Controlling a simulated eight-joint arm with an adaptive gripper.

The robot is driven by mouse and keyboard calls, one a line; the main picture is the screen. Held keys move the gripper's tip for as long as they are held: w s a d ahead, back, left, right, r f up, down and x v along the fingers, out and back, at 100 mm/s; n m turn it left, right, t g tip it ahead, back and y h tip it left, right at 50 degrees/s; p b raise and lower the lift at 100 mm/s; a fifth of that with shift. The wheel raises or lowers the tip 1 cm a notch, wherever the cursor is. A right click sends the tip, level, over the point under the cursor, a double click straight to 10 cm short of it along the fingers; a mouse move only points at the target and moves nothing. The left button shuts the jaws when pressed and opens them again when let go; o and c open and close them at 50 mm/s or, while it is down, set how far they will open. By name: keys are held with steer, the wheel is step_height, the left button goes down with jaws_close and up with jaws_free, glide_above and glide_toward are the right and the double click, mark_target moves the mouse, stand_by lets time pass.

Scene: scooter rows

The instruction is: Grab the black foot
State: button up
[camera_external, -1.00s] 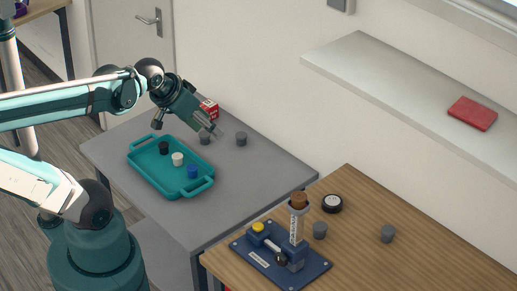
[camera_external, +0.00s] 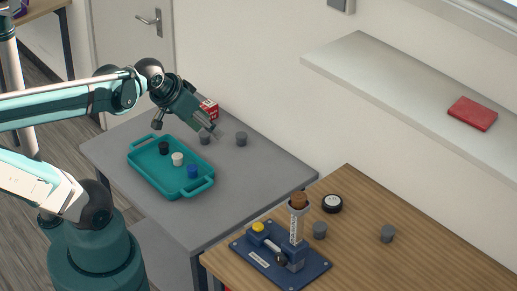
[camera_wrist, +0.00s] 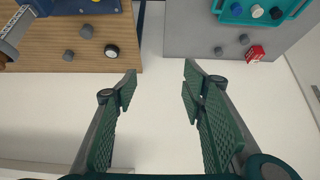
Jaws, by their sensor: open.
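The black foot (camera_external: 164,148) is a small dark cylinder standing in the teal tray (camera_external: 144,180) on the grey table. It stands at the tray's far left, apart from a white one (camera_external: 177,159) and a blue one (camera_external: 193,172). In the wrist view the black foot (camera_wrist: 277,13) is at the top right, inside the tray (camera_wrist: 235,20). My gripper (camera_external: 214,132) is above the grey table, to the right of the tray. In the wrist view its fingers (camera_wrist: 160,85) are spread wide with nothing between them.
Two grey cylinders (camera_external: 241,139) and a red box (camera_external: 209,108) stand behind the tray. The wooden table holds a blue fixture (camera_external: 262,262) with an upright post, a black-and-white wheel (camera_external: 332,203) and more grey cylinders (camera_external: 387,233). A shelf (camera_external: 400,85) holds a red item (camera_external: 472,113).

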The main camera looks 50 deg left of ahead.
steer(key=shift+w+a, duration=0.1)
steer(key=shift+c, duration=0.5)
steer(key=w+a+f+n+g+y+b, duration=0.15)
steer(key=w+a+f+n+b, duration=0.25)
steer(key=w+a, duration=0.6)
steer(key=n+g+h+b, duration=0.2)
steer(key=n+g+b, duration=0.45)
steer(key=n, duration=0.25)
glide_above(163, 145)
steer(key=shift+t+y, duration=0.25)
steer(key=shift+t, duration=0.15)
steer(key=f, duration=3)
steer(key=shift+w+d+f+b, duration=0.15)
steer(key=shift+w+f+b, duration=0.05)
steer(key=shift+f+b, duration=0.15)
steer(key=shift+s+a+f+n, duration=0.1)
steer(key=shift+a+f+n, duration=0.1)
steer(key=shift+n, duration=0.1)
steer(key=shift+f, duration=1.25)
